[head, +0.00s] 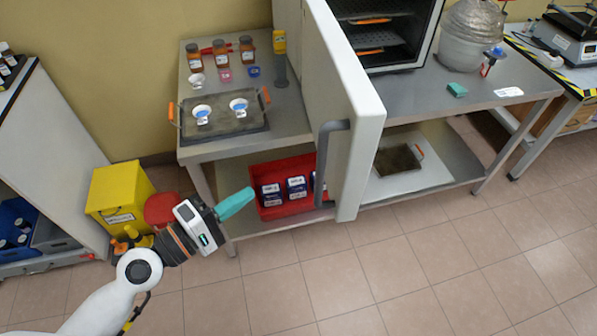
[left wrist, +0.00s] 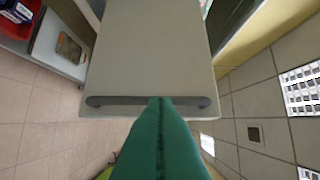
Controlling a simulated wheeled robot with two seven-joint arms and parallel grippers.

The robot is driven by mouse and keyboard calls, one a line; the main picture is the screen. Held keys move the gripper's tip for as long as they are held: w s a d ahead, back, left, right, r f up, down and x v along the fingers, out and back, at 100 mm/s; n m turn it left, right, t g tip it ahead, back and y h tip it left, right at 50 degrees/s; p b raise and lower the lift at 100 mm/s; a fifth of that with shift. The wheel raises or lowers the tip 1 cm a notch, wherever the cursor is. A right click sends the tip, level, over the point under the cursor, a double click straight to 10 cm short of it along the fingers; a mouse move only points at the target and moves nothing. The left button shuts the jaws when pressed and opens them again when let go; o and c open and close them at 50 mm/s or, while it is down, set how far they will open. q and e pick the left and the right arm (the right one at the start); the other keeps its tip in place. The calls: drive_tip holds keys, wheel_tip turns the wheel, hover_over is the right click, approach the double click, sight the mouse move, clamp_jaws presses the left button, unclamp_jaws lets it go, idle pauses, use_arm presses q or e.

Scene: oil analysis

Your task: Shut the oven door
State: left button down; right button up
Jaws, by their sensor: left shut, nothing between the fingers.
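The white oven door (head: 362,130) stands wide open, swung out towards me from the left side of the oven (head: 408,45). Its grey bar handle (head: 324,165) is on the door's left-facing side. My left gripper (head: 250,194), with green fingers, is shut and empty. It is left of the handle and apart from it in the head view. In the left wrist view the shut fingertips (left wrist: 160,101) point at the door (left wrist: 148,50) and overlap the middle of the handle (left wrist: 115,101); contact cannot be told there. My right gripper is not in view.
The oven stands on a metal bench (head: 460,90). Left of the door lie a tray (head: 240,118) with two dishes, and brown bottles (head: 220,50). A red bin (head: 285,210) is on the lower shelf. A yellow box (head: 118,195) stands left. The floor in front is clear.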

use_arm(q)
drive_tip(key=s+d+p+x, duration=0.2)
drive_tip(key=p+x, duration=0.4)
drive_tip(key=x, duration=0.6)
drive_tip(key=shift+w+f, duration=0.1)
drive_tip(key=shift+w, duration=0.05)
